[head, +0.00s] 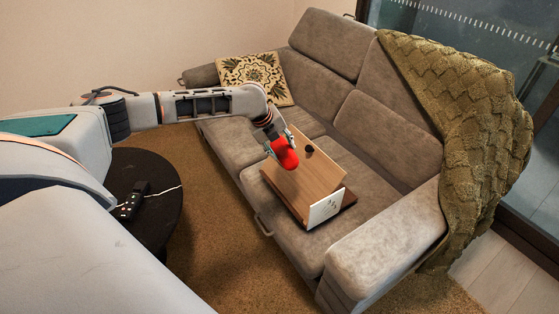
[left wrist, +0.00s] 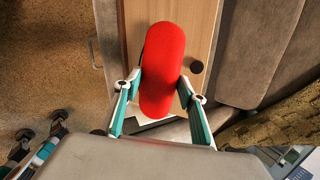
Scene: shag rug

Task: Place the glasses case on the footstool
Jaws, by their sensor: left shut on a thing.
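The red, rounded, elongated glasses case (head: 287,155) is held in my left gripper (head: 279,146). In the left wrist view the case (left wrist: 163,65) lies between the two teal-sided fingers of the same gripper (left wrist: 160,82), which is shut on it. The case is above a wooden box-like piece (head: 312,181) with a dark round knob or hole, lying on the sofa seat. I cannot tell for sure whether this piece is the footstool; no other footstool is plain to see. My right gripper does not show.
A white card (head: 325,207) with dark print stands against the wooden piece's near end. The grey sofa (head: 375,232) holds a patterned cushion (head: 255,78) and a green knitted throw (head: 460,130). A round black table (head: 165,215) with a dark handset (head: 133,201) stands left.

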